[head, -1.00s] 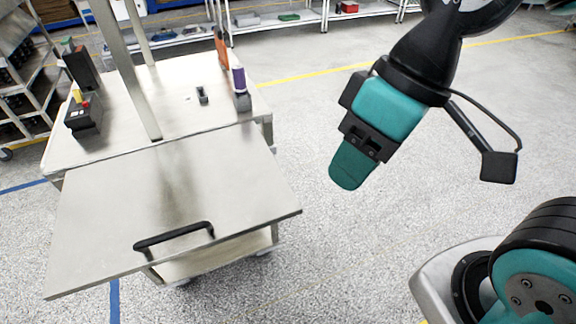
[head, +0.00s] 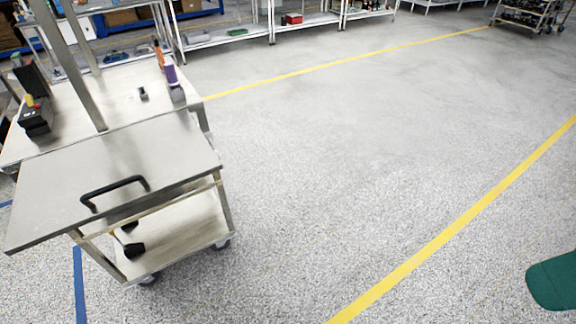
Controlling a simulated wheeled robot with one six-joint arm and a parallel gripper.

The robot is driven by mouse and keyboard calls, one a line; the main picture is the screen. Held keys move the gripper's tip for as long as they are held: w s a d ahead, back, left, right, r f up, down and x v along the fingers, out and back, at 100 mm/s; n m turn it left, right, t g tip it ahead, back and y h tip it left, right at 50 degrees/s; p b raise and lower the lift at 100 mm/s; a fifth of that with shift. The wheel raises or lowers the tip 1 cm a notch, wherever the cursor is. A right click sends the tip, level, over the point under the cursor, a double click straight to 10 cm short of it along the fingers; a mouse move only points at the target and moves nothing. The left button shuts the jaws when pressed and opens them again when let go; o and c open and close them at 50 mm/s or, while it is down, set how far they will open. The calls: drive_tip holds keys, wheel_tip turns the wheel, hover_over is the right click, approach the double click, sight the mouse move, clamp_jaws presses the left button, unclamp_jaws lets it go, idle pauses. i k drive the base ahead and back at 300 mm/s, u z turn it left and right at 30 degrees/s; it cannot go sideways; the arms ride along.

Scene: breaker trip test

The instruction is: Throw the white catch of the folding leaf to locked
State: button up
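The folding leaf (head: 60,190) is a flat grey metal panel at the front of a cart at the left of the head view. It is swung out from the cart top, with a black bar handle (head: 113,189) near its front edge. I cannot make out a white catch; it may be hidden or too small. The teal tip of my gripper (head: 555,284) shows at the lower right edge, cut off by the frame and far from the leaf. I cannot see whether it is open or shut.
The cart top (head: 125,98) holds a black box with a yellow and red button (head: 36,118), a purple-topped item (head: 171,76) and metal posts. Dark items (head: 131,248) lie on its lower shelf. Racks (head: 225,36) stand behind. Open floor with yellow lines lies right of the cart.

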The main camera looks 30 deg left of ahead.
sight(218, 154)
drive_tip(key=z, duration=0.05)
drive_tip(key=i, duration=1.25)
drive_tip(key=u, duration=1.5)
drive_tip(key=i, duration=0.85)
drive_tip(key=u, duration=0.95)
drive_tip(key=k, duration=0.5)
drive_tip(key=z, duration=0.75)
drive_tip(key=i, duration=0.55)
drive_tip(key=u, duration=0.9)
